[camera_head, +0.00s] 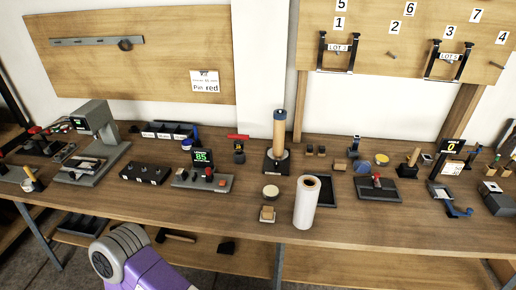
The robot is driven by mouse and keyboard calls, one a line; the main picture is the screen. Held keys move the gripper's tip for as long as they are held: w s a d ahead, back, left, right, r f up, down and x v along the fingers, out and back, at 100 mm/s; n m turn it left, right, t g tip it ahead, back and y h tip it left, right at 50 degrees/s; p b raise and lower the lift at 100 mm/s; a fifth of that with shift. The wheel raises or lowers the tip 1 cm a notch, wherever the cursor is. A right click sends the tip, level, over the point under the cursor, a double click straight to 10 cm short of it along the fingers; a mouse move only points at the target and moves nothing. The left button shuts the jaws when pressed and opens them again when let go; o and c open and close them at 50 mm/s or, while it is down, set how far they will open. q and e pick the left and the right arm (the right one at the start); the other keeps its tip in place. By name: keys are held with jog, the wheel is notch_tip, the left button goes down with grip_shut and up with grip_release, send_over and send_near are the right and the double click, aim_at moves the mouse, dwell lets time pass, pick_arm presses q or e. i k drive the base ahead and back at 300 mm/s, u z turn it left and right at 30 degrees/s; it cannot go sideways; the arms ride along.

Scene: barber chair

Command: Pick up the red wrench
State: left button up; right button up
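I cannot make out a red wrench for certain. A small red bar-shaped piece (238,137) lies on or just behind a small black stand (239,153) at the back of the workbench (235,219); it is too small to tell what it is. Other red parts are a knob on the unit with the green 85 display (202,156) and a handle on a dark plate (377,187). A purple and grey link of my own arm shows at the lower left. Neither gripper is in view.
A white roll (306,203) and a wooden post on a black base (279,140) stand mid-bench. A grey press-like machine (98,136) stands left. Numbered boards (410,40) hang behind. A hammer (176,235) lies on the lower shelf. The bench's front strip is mostly clear.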

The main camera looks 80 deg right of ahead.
aim_at(239, 145)
jog(key=z, duration=1.6)
